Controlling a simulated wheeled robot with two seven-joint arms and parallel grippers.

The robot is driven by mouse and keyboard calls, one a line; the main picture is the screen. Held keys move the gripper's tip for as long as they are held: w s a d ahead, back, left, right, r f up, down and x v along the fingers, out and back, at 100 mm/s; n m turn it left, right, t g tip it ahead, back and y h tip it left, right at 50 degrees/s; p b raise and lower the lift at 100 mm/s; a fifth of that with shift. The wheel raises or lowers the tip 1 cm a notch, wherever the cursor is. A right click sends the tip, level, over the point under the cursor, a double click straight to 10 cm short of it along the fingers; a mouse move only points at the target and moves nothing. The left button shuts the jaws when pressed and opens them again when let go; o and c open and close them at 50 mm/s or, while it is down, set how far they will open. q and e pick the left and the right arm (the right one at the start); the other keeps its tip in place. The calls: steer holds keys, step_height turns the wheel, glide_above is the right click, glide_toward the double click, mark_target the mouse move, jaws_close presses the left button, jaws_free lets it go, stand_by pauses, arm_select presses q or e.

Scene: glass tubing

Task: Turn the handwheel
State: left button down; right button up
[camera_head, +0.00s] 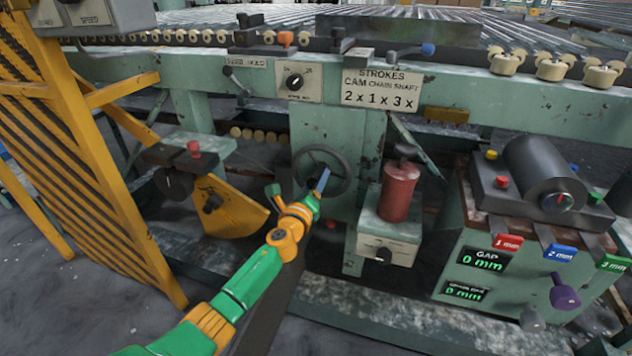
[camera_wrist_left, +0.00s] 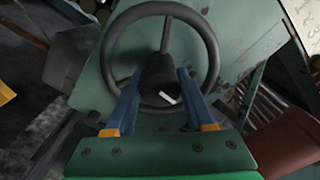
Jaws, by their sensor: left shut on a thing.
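The dark handwheel (camera_head: 320,148) is mounted on the green frame, below the strokes sign. In the left wrist view its round rim, a spoke and its dark hub (camera_wrist_left: 158,72) face the camera. My left gripper (camera_head: 324,176) reaches it from the front. In the left wrist view its two blue fingers (camera_wrist_left: 157,76) stand on either side of the hub, inside the rim's outline, and are shut on the hub. A small white piece (camera_wrist_left: 167,98) shows between the fingers. My right gripper is not in view.
A red cylinder (camera_head: 398,192) on a green box stands close to the right of the wheel. A yellow guard (camera_head: 228,208) is to the left. A gap-control cabinet (camera_head: 505,270) stands at the right. A green beam (camera_head: 330,306) runs low in front.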

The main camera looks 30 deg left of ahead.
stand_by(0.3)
arm_select(q)
steer(key=shift+c, duration=1.3)
jaws_free()
steer(key=shift+s, duration=0.2)
steer(key=p+v, duration=0.2)
steer(key=v, duration=0.4)
steer(key=shift+s, duration=0.35)
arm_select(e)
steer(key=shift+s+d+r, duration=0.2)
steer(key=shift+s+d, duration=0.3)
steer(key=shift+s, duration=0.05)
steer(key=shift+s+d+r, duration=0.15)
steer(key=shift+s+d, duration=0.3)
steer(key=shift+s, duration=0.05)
